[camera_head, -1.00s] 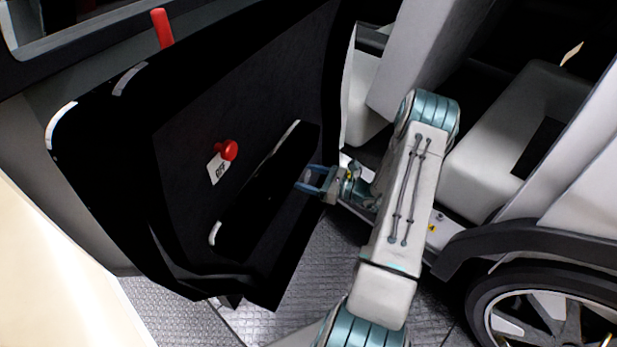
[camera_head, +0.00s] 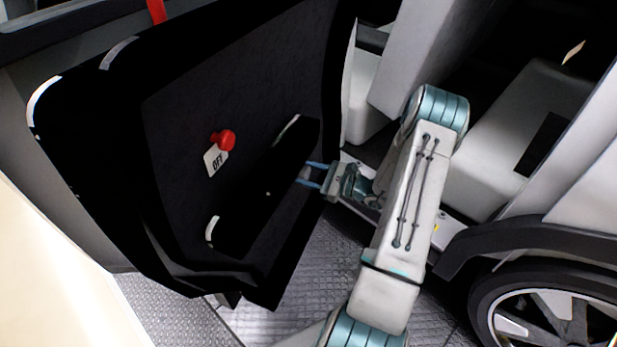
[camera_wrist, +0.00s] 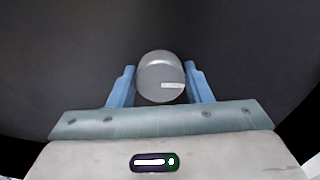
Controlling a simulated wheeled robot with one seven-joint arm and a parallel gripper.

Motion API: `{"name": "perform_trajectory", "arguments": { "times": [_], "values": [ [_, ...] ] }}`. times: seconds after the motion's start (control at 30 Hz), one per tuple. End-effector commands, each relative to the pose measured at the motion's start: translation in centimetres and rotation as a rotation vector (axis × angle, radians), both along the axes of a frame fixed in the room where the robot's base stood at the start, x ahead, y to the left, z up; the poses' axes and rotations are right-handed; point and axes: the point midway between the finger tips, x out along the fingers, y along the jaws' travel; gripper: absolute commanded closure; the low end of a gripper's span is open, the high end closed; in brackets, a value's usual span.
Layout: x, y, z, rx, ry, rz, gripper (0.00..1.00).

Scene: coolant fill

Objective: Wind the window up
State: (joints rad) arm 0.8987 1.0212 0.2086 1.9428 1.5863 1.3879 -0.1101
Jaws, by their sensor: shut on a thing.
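The open car door's dark inner panel (camera_head: 255,100) fills the left half of the head view. My gripper (camera_head: 306,175) is at the right part of this panel. In the wrist view my gripper (camera_wrist: 161,80) has its two blue fingers on either side of a round grey knob (camera_wrist: 160,72) with a pale mark, and is shut on it. In the head view the knob is too dark or hidden to make out. No window glass can be clearly seen.
A red knob (camera_head: 222,140) with an "OFF" label (camera_head: 215,161) is on the panel left of my gripper. A dark armrest (camera_head: 265,190) slants below it. Car seats (camera_head: 490,150) and a wheel (camera_head: 545,310) are to the right. Grey floor (camera_head: 320,270) shows below.

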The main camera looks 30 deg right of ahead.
Motion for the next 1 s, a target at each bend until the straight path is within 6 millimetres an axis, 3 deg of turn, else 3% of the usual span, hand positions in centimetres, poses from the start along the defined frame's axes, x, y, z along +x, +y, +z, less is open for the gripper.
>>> {"name": "perform_trajectory", "arguments": {
  "times": [1.0],
  "values": [
    [-0.16,0.12,-0.84,-0.721,-0.648,0.001,0.78]
  ]
}}
